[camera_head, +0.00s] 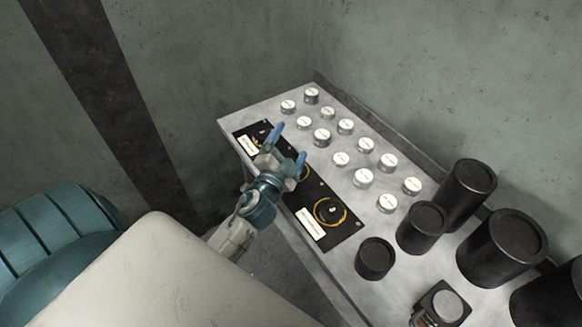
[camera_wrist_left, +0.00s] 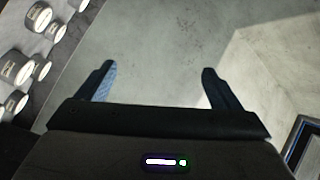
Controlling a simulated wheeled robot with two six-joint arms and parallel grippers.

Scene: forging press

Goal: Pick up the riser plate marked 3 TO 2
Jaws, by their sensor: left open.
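I cannot pick out the riser plate marked 3 TO 2, as no marking is legible. Several short silver cylinders with white, labelled tops (camera_head: 363,178) stand on the grey bench. Some also show at the left of the left wrist view (camera_wrist_left: 14,68). A black panel with yellow rings and white labels (camera_head: 345,232) lies along the bench's near left side. My left gripper (camera_head: 289,145) is open and empty, and in the head view it covers part of the black panel. Its two blue fingers show apart in the left wrist view (camera_wrist_left: 158,72), with nothing between them. My right gripper is not in view.
Several black cylinders of different heights (camera_head: 466,193) stand on the right of the grey bench (camera_head: 300,180). A small black block with a pale round top (camera_head: 441,305) is at the bottom right. Grey walls (camera_head: 230,50) close off the back.

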